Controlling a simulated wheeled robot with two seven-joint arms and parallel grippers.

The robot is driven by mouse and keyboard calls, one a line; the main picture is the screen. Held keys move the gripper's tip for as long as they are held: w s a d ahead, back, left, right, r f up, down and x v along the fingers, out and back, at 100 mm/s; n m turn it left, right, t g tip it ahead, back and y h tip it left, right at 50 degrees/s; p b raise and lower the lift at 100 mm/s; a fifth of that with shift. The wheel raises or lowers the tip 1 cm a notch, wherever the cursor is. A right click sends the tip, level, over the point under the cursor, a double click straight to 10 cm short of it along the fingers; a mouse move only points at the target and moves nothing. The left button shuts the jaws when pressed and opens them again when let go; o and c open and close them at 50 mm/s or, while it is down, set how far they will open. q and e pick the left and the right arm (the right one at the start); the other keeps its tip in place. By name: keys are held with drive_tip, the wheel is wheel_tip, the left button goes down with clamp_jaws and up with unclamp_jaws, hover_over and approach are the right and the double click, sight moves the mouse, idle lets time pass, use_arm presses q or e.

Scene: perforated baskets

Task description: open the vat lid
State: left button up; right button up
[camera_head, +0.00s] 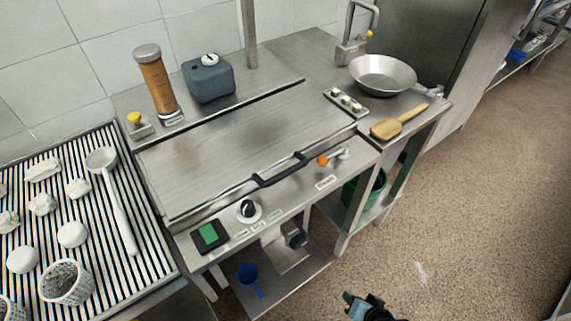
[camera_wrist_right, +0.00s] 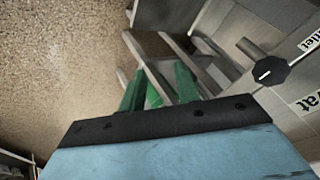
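The vat lid (camera_head: 225,140) is a broad, flat brushed-metal cover lying closed over the vat in the counter, in the head view. Its black bar handle (camera_head: 280,170) sits at the front edge. My right gripper (camera_head: 354,303) shows at the bottom of the head view, low in front of the counter and well apart from the handle. In the right wrist view its two green fingers (camera_wrist_right: 160,85) stand apart with nothing clear between them. The lid and handle are not visible in that view. My left gripper is not in view.
The front panel holds a black knob (camera_head: 248,209), a green switch (camera_head: 209,234) and an orange-tipped tap (camera_head: 323,161). A pan (camera_head: 383,73) and wooden paddle (camera_head: 399,122) are at right. A blue-grey box (camera_head: 208,81) stands behind the lid. Open floor lies in front.

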drive_tip(key=w+a+r+m+t+y, duration=0.1)
drive_tip(key=w+a+r, duration=0.15)
drive_tip(key=r, duration=0.25)
drive_tip(key=w+a+r+m+t+y+p, duration=0.1)
drive_tip(key=w+r, duration=0.2)
drive_tip(key=r, duration=0.1)
drive_tip(key=w+a+r+m+t, duration=0.1)
drive_tip(key=w+a+r, duration=0.1)
drive_tip(key=r, duration=0.3)
drive_tip(key=m+t+y+p, duration=0.2)
drive_tip(key=m+y, duration=0.1)
drive_tip(key=y, duration=0.2)
approach(289, 174)
drive_tip(key=b+x, duration=0.1)
drive_tip(key=x, duration=1)
drive_tip(key=shift+b, duration=0.4)
drive_tip(key=shift+s+d, duration=0.1)
drive_tip(key=shift+c, duration=0.4)
clamp_jaws()
